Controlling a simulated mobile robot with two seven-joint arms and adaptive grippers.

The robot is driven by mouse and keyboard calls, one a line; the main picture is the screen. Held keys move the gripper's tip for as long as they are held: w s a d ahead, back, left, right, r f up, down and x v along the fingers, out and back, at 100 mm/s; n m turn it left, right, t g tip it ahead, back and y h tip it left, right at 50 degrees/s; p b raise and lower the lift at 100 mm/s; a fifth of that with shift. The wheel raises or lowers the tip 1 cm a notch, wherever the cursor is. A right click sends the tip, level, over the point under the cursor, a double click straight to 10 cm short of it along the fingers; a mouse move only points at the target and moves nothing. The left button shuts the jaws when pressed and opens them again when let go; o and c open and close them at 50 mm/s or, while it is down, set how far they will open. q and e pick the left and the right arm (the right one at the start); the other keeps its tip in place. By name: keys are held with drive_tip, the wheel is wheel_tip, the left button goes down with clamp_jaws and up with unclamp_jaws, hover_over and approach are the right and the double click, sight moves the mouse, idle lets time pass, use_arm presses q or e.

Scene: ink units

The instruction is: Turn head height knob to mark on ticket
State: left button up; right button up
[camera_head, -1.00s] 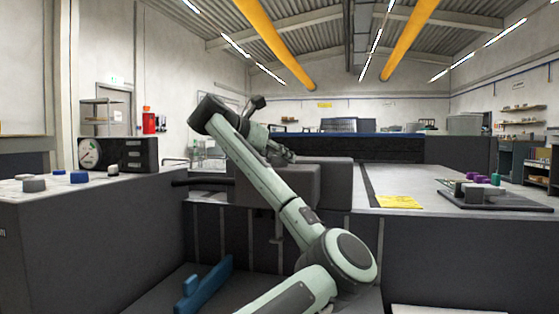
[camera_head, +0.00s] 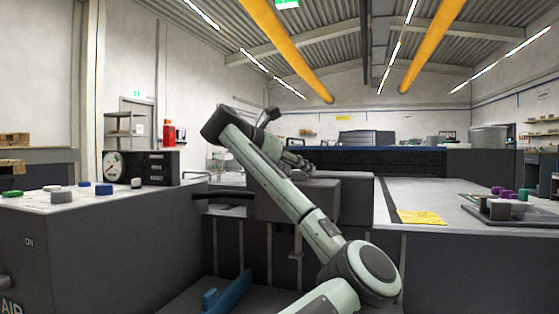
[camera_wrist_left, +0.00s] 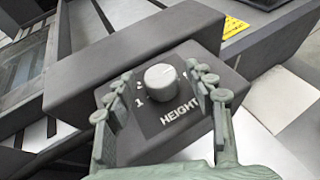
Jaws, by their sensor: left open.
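The light grey height knob (camera_wrist_left: 160,77) stands on the dark face of the head block (camera_wrist_left: 130,55), above the word HEIGHT. Digits 1 and 2 show on its left, and a partly covered digit on its right; I cannot read its pointer. My left gripper (camera_wrist_left: 160,88) is open, its fingers on either side of the knob with gaps visible. In the head view my left gripper (camera_head: 296,164) is small beside the block (camera_head: 345,195), and the knob is hidden. The yellow ticket (camera_head: 421,217) lies on the light table; its writing is unreadable. My right gripper is not in view.
A cabinet (camera_head: 35,240) at left carries several coloured buttons and a round gauge (camera_head: 113,166). A dark tray (camera_head: 515,215) with purple and green pieces lies on the table at right. A blue bar (camera_head: 228,294) lies low in front.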

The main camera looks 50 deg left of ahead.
use_arm(q)
drive_tip(key=a+v, duration=0.1)
drive_tip(key=v, duration=0.9)
drive_tip(key=shift+d, duration=0.45)
